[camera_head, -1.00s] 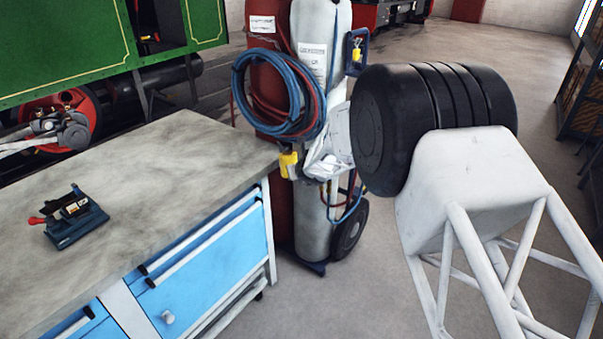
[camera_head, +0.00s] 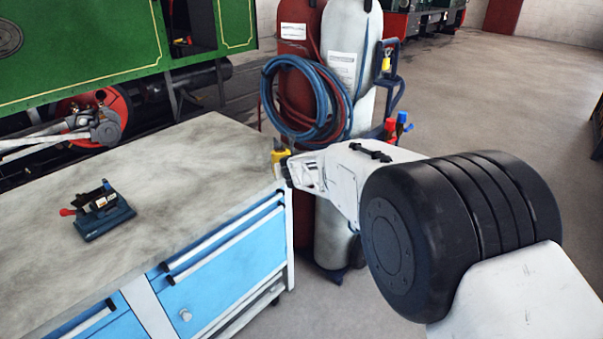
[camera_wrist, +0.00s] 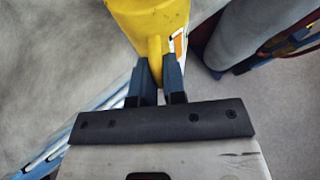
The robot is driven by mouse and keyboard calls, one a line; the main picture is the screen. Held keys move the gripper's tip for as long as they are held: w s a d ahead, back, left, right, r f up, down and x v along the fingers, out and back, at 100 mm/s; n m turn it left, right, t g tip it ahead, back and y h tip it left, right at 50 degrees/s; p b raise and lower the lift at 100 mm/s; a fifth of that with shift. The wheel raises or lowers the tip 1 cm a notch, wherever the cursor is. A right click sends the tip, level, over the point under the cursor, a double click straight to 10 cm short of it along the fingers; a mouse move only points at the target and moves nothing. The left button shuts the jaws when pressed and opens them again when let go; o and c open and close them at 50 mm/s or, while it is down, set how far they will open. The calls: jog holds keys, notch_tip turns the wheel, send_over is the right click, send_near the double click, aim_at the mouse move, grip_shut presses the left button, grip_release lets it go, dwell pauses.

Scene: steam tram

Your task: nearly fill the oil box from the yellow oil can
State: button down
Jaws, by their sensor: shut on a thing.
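My gripper (camera_wrist: 160,88) is shut on the handle of the yellow oil can (camera_wrist: 140,18). In the head view the can (camera_head: 280,152) is small, at the right-hand far corner of the workbench, and appears upright; my gripper hides part of it. Its spout tip cannot be made out. A small dark blue device (camera_head: 105,218) with a red knob and a pale label stands on the left part of the bench. It may be the oil box; its inside and oil level cannot be seen. The can is well to the right of it.
The grey workbench top (camera_head: 190,165) is clear between can and device. Gas cylinders (camera_head: 350,50) with coiled blue and red hoses (camera_head: 305,100) stand close behind the can. A green locomotive (camera_head: 80,50) is behind the bench.

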jog(key=shift+t, duration=0.3)
jog(key=s+a, duration=0.1)
jog(key=a, duration=0.4)
jog(key=s+a+r, duration=0.1)
jog(key=a, duration=0.4)
jog(key=s+a, duration=0.1)
jog(key=a, duration=0.4)
jog(key=shift+r, duration=0.2)
jog(key=s+a+r, duration=0.1)
jog(key=s+a, duration=0.7)
jog(key=a, duration=0.5)
jog(key=s+a+r+t+y, duration=0.1)
jog(key=s+a+r, duration=0.1)
jog(key=s+a, duration=0.7)
jog(key=s+a+r, duration=0.2)
jog(key=s+a, duration=0.7)
jog(key=a, duration=0.8)
jog(key=shift+s+a+r+n+t, duration=0.2)
jog(key=shift+a+n+t, duration=0.1)
jog(key=shift+a+n, duration=0.1)
jog(key=g, duration=0.1)
jog(key=s+f+g, duration=0.1)
jog(key=g, duration=0.1)
jog(key=shift+s+d+f+h, duration=0.1)
jog(key=shift+d+f+h, duration=0.1)
jog(key=shift+f+h, duration=0.1)
